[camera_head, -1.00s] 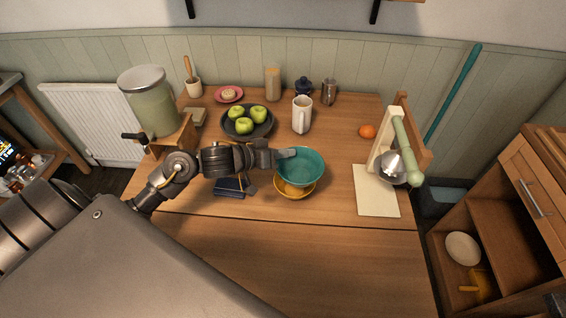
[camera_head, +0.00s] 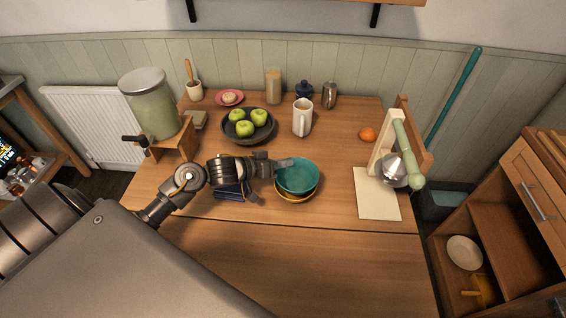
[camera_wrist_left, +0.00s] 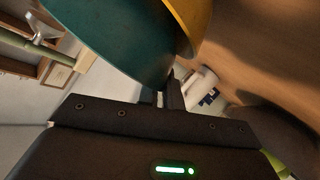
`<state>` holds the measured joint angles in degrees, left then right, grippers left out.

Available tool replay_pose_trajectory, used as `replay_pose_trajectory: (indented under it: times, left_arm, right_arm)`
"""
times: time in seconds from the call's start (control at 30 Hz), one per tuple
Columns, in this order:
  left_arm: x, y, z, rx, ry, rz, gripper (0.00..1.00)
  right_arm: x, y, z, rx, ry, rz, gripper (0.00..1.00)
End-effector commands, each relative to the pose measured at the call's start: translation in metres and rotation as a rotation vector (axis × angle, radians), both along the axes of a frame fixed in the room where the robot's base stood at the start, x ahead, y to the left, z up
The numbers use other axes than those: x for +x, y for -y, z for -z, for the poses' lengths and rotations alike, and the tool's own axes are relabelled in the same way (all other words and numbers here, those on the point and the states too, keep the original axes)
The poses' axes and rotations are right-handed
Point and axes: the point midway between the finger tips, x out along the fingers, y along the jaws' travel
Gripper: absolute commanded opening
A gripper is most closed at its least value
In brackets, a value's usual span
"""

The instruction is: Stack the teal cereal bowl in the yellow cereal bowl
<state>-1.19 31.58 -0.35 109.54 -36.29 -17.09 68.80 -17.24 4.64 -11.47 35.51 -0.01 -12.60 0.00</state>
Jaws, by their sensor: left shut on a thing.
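The teal cereal bowl (camera_head: 298,176) is upright over the yellow cereal bowl (camera_head: 295,199), which stands on the wooden table. The teal bowl covers most of the yellow one; only the yellow bowl's near rim and side show. My left gripper (camera_head: 284,164) is shut on the left rim of the teal bowl. In the left wrist view, the teal bowl (camera_wrist_left: 115,35) is at the fingers (camera_wrist_left: 165,92), with the yellow bowl (camera_wrist_left: 196,22) close against it. I cannot tell whether the teal bowl rests fully inside. My right gripper is not in view.
A dark bowl of green apples (camera_head: 247,125) stands behind my left gripper. The table front is clear.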

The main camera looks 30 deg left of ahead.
Motion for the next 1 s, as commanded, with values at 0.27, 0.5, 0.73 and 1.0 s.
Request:
replay_pose_trajectory:
  times: [0.27, 0.5, 0.73, 1.0]
  left_arm:
    - [0.000, 0.000, 0.008, 0.001, 0.000, -0.001, 0.00]
    - [0.000, 0.000, 0.011, 0.000, 0.001, 0.000, 0.00]
    - [0.000, 0.000, 0.012, 0.000, 0.000, 0.000, 0.30]
    - [0.000, 0.000, 0.010, 0.001, 0.000, 0.000, 0.30]
  right_arm:
    - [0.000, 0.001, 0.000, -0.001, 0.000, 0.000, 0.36]
    - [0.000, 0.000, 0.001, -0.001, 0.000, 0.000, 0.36]
    - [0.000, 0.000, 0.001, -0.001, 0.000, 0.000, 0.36]
    - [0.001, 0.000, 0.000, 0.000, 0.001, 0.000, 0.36]
